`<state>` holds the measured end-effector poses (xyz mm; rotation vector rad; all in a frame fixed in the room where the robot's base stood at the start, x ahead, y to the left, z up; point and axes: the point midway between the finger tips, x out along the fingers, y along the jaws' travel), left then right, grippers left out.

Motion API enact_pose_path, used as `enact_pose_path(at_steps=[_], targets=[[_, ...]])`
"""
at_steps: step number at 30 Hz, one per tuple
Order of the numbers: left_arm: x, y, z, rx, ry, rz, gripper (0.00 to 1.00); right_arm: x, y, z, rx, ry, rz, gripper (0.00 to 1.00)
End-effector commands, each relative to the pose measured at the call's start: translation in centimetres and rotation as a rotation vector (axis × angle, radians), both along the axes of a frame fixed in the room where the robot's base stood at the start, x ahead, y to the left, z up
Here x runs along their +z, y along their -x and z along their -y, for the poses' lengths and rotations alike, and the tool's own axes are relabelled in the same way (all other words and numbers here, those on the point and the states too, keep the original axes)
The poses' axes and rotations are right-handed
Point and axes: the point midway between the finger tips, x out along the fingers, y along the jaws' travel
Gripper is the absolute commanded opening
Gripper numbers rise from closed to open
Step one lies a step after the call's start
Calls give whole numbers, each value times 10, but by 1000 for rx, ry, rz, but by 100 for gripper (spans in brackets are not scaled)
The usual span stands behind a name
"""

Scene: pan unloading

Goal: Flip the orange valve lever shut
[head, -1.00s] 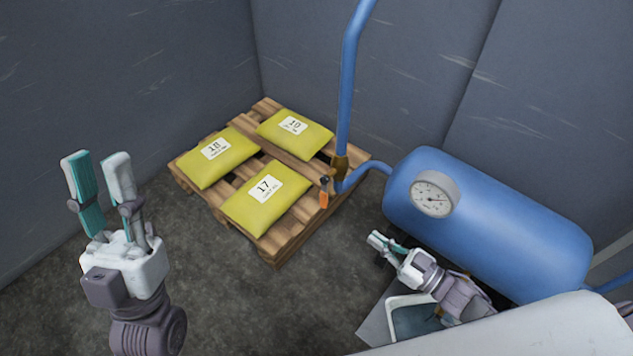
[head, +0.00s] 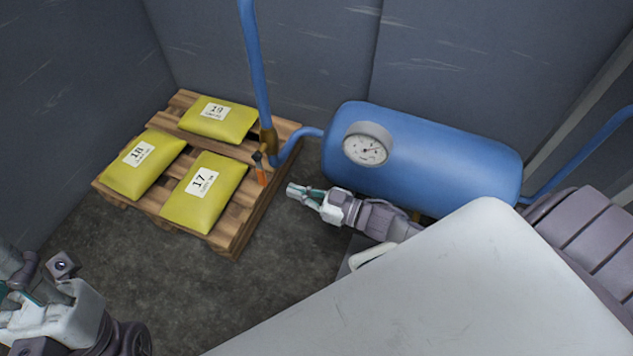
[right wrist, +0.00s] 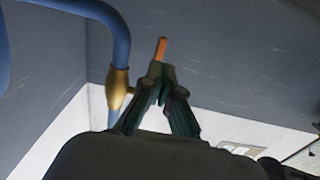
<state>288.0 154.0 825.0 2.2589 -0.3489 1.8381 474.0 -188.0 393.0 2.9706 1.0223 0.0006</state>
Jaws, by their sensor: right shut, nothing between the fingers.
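The orange valve lever (head: 262,176) hangs down from the brass valve (head: 268,143) on the blue pipe, by the pallet's right edge. In the right wrist view the lever (right wrist: 160,48) shows just past the fingertips, with the brass valve (right wrist: 118,90) to their left. My right gripper (head: 293,190) is shut and empty, a short way right of the lever and slightly lower in the head view. It also shows in the right wrist view (right wrist: 160,74); contact with the lever cannot be told there. My left gripper (head: 14,262) is cut off at the left edge.
A wooden pallet (head: 243,226) with yellow bags (head: 205,195) stands left of the valve. A blue tank (head: 440,150) with a round gauge (head: 366,147) is behind my right arm. Bare floor (head: 205,290) lies in front of the pallet.

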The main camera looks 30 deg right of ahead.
Motion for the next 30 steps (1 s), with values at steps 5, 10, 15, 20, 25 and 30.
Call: enact_pose_path(at_steps=[5, 10, 15, 20, 25, 30], targets=[[-16, 0, 0, 0, 0, -1, 31, -3, -27, -21, 0, -1, 3, 0], [-17, -1, 0, 1, -2, 11, 31, -1, -41, -33, 0, 0, 1, 0], [-16, -3, 1, 0, -5, 12, 31, -1, -46, -36, -1, 0, -1, 0], [-16, -3, 1, 0, -5, 10, 31, 0, -46, -36, -1, 0, -1, 0], [-17, -3, 1, 1, -4, 10, 31, -1, -46, -36, 0, -1, 0, 0], [-21, -4, 1, 1, -6, 18, 31, -5, -48, -38, -1, -17, 20, 0]])
